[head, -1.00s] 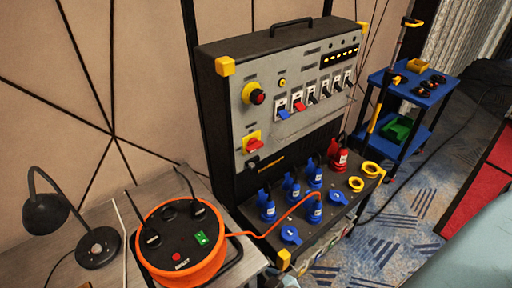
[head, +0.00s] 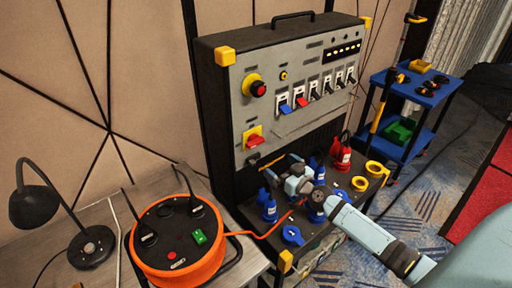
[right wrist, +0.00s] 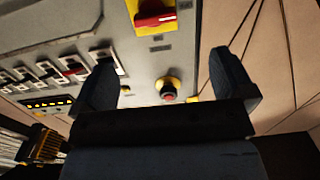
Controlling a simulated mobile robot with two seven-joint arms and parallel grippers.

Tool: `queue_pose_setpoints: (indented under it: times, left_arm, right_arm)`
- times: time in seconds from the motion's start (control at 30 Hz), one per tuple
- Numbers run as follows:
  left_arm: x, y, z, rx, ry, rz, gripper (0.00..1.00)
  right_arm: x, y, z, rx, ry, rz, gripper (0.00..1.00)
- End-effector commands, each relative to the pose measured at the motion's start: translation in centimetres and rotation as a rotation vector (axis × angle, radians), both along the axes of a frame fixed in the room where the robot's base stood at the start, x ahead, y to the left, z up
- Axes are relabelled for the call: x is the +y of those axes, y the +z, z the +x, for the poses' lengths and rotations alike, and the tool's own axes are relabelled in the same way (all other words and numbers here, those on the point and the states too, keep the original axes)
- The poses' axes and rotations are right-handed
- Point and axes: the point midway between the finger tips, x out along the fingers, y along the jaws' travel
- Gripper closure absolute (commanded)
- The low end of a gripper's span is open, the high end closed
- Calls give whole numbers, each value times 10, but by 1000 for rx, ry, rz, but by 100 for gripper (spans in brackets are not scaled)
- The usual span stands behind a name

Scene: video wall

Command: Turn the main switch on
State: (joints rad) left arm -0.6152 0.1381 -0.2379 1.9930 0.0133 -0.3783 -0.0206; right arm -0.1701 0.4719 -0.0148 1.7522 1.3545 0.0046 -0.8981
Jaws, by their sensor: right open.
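The main switch (head: 254,139) is a red rotary handle on a yellow plate, low on the left of the grey power panel (head: 300,80). It also shows at the top of the right wrist view (right wrist: 153,14), with its red handle lying roughly crosswise. My right gripper (head: 272,170) is in front of the panel, below and right of the switch, above the blue connectors. In the right wrist view its two dark fingers (right wrist: 165,58) are apart with nothing between them. The gripper does not touch the switch. My left gripper is not in view.
Blue plugs (head: 268,208) and a red plug (head: 341,155) stand on the lower shelf under my arm. A red-black button (head: 258,88) and several breakers (head: 313,88) are on the panel. An orange cable reel (head: 180,240) and lamp (head: 40,205) stand left.

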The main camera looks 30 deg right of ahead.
Motion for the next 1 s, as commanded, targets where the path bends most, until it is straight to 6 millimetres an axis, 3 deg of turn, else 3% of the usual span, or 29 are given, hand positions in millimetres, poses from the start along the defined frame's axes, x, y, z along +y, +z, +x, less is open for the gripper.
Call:
queue_pose_setpoints:
  times: [0.27, 0.7, 1.0]
  left_arm:
    - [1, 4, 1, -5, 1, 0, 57]
    - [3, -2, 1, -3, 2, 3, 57]
    - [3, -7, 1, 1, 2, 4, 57]
  right_arm:
    - [-7, 7, 28, -15, -16, 6, 0]
    - [1, 5, 117, -13, -14, 7, 0]
    - [3, 5, 142, -11, -14, 7, 0]
